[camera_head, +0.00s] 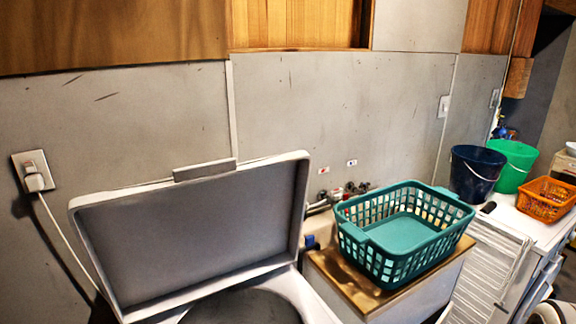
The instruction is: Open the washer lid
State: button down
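The washer lid (200,228) stands raised and tilted back toward the wall, with its grey inner face toward me. A short grey bar (205,169) sits on its upper edge. The washer (318,303) is below at the bottom of the picture, cut off by the frame. Its dark round opening (243,307) is uncovered and partly visible. My gripper is not in this view, so I cannot see where it is relative to the lid.
A teal laundry basket (398,263) stands on a wooden-topped cabinet (343,289) right of the washer. Dark blue (474,173) and green (514,165) buckets and an orange basket (546,200) stand on a white counter further right. A white cord runs from the wall outlet (34,172) behind the lid.

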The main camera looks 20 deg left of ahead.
aim_at(151, 247)
jog(key=z, duration=0.9)
jog(key=k, duration=0.7)
jog(key=u, duration=0.9)
jog(key=i, duration=0.5)
jog(key=u, duration=0.05)
